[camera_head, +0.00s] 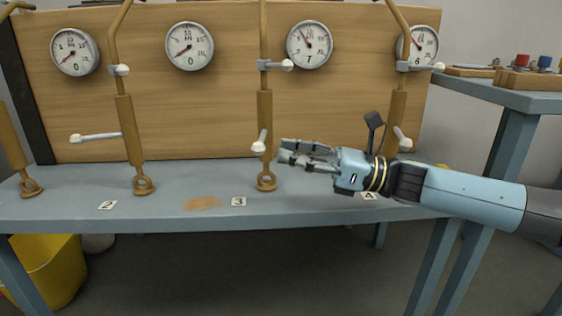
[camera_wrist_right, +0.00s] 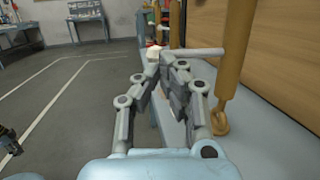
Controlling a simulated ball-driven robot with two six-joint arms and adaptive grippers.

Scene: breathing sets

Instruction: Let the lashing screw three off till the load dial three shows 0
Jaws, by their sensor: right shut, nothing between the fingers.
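Lashing screw three (camera_head: 265,115) is a brown upright barrel behind the label 3 (camera_head: 239,202), with an eye at its foot on the bench. Its short handle ends in a white knob (camera_head: 258,147) and points toward me. Load dial three (camera_head: 309,44), upper right of the screw, shows 7 below its needle. My right gripper (camera_head: 284,150) is shut and empty, just right of the knob. In the right wrist view the knob (camera_wrist_right: 153,52) appears just beyond the fingertips (camera_wrist_right: 165,62); I cannot tell whether they touch. My left gripper is out of view.
Screw two (camera_head: 130,130) stands to the left, its handle out leftward. Screw four is partly behind my right arm. The two left dials (camera_head: 75,52) show 0. A side table (camera_head: 490,92) with colored blocks stands at right. The bench (camera_head: 200,222) front is mostly clear.

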